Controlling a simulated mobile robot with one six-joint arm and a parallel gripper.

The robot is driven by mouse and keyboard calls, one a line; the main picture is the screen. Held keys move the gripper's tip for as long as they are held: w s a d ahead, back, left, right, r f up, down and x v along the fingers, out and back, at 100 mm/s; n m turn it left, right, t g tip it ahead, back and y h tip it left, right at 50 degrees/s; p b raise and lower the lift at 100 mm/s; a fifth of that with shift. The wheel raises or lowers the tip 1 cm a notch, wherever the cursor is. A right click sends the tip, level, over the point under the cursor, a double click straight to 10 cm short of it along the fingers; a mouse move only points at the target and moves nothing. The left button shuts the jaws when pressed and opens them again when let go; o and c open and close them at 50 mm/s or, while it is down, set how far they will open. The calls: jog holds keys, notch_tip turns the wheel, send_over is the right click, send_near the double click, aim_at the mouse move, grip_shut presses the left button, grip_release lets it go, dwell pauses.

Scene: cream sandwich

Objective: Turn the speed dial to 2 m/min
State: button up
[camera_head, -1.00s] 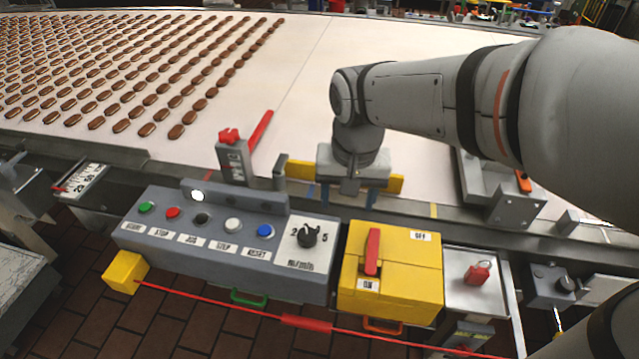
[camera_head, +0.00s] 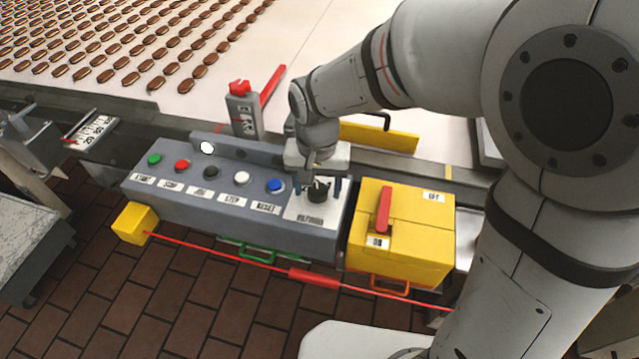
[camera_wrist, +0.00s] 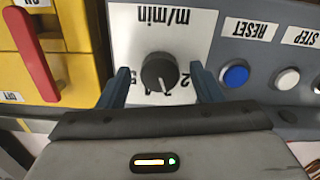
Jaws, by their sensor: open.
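The speed dial (camera_head: 318,190) is a round black knob on a white plate (camera_head: 304,213) at the right end of the grey control box. The wrist view shows the dial (camera_wrist: 160,72) close up, with "m/min" upside down above it and the scale numbers below, partly covered by the knob. The pointer's exact setting is hard to read. My gripper (camera_head: 318,184) is over the plate, its blue fingers apart on either side of the dial. In the wrist view the gripper (camera_wrist: 163,88) shows a gap between each finger and the knob.
Green, red, black, white and blue (camera_head: 275,186) buttons line the control box (camera_head: 240,222). A yellow box (camera_head: 410,240) with a red lever (camera_head: 384,208) stands close to its right. A red pull cord (camera_head: 245,257) runs along the front. The conveyor (camera_head: 240,60) with chocolate bars lies behind.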

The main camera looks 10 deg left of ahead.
jog(key=c, duration=0.9)
jog(key=shift+d, duration=0.2)
jog(key=shift+c, duration=0.4)
jog(key=shift+a, duration=0.15)
jog(key=shift+n, duration=0.4)
jog(key=n, duration=0.3)
jog(key=shift+n, duration=2.1)
